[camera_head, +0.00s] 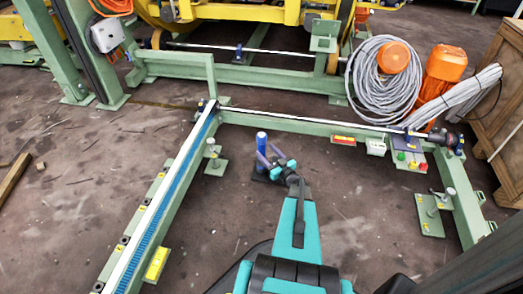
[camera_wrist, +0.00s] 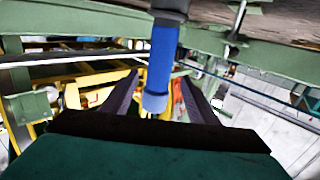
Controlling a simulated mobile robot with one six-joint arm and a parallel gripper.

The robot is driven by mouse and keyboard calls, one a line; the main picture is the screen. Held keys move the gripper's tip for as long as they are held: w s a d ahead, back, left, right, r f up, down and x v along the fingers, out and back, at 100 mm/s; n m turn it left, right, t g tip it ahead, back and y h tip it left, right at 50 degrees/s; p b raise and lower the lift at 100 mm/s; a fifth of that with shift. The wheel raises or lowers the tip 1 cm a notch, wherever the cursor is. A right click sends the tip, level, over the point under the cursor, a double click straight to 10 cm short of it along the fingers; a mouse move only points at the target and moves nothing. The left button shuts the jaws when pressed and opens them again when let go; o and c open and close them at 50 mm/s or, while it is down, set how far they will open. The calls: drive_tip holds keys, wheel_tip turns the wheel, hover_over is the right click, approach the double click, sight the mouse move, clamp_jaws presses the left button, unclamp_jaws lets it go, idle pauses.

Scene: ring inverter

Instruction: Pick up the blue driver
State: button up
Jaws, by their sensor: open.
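The blue driver (camera_head: 261,138) shows in the head view as an upright blue cylinder in the middle, just beyond my gripper. In the wrist view its blue body (camera_wrist: 161,58) runs down the middle, with a dark grey part at its upper end. My gripper (camera_head: 268,156) is open, with its fingers close to the driver in the head view. In the wrist view, the dark fingers of my gripper (camera_wrist: 157,92) stand on either side of the driver, with visible gaps. The driver's lower part is partly hidden in the head view.
A green frame (camera_head: 300,124) borders the work area, with a blue-lined rail (camera_head: 165,205) at left. A grey cable coil (camera_head: 372,90) and orange motors (camera_head: 445,63) stand at back right. A wooden crate (camera_head: 505,90) is at far right. Brown floor lies open inside the frame.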

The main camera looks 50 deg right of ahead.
sight(264, 148)
drive_tip(key=shift+w, duration=0.15)
drive_tip(key=shift+b+x, duration=1.3)
drive_tip(key=shift+x, duration=0.95)
drive_tip(key=shift+w+d, duration=0.2)
drive_tip(key=shift+w, duration=0.05)
drive_tip(key=shift+r, duration=0.1)
drive_tip(key=c, duration=1.3)
